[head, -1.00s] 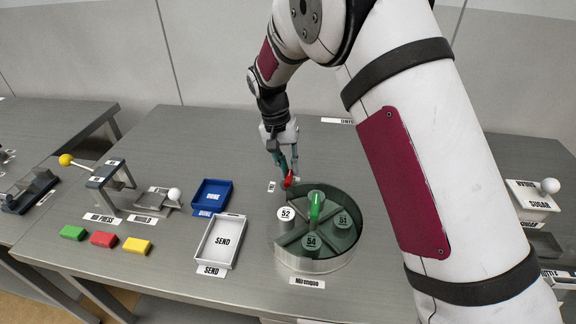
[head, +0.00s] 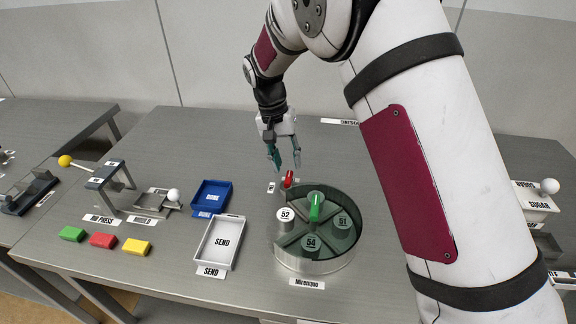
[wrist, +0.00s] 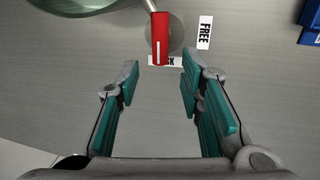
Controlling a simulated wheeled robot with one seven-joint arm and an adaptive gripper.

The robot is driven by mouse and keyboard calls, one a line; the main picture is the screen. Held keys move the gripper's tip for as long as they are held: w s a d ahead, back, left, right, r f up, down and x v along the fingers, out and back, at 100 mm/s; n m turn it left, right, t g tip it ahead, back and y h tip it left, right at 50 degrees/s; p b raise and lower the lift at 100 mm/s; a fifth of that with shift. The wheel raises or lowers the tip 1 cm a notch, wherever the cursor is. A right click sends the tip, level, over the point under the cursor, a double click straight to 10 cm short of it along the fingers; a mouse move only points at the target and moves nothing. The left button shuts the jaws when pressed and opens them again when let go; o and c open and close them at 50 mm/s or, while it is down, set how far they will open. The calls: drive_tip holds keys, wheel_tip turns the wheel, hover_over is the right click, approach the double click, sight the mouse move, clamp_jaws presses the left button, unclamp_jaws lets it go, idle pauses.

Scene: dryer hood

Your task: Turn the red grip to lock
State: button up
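The red grip (head: 289,178) sits on the table just behind the round dryer hood (head: 330,262). In the wrist view the red grip (wrist: 160,40) is a bar with a white line on a round grey base. Its end points at the LOCK label (wrist: 172,62) and partly covers it; the FREE label (wrist: 204,32) is off to the right side. My gripper (head: 286,166) is above and behind the grip. It also shows in the wrist view (wrist: 159,70), open and empty, with the grip ahead of the gap between the fingertips and apart from them.
The hood holds a green handle (head: 316,208) and numbered pots, among them a white pot 52 (head: 285,217). A white SEND tray (head: 221,241) and a blue tray (head: 211,195) stand left. Coloured blocks lie at front left.

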wheel_tip(320, 180, up, 9)
drive_tip(key=a, duration=0.1)
drive_tip(key=shift+w+a+r, duration=0.15)
drive_tip(key=shift+a, duration=0.25)
drive_tip(key=s+d+r+n+t+y+p, duration=0.1)
drive_tip(key=s+d+r+t+y+p, duration=0.15)
drive_tip(key=s+d+r, duration=1.25)
drive_tip(key=s+d+t+p, duration=0.1)
drive_tip(key=s+d+p, duration=0.1)
drive_tip(key=s, duration=0.9)
drive_tip(key=s+d+n+t+p, duration=0.1)
drive_tip(key=s+d, duration=0.1)
drive_tip(key=s, duration=1)
drive_tip(key=shift+p, duration=0.4)
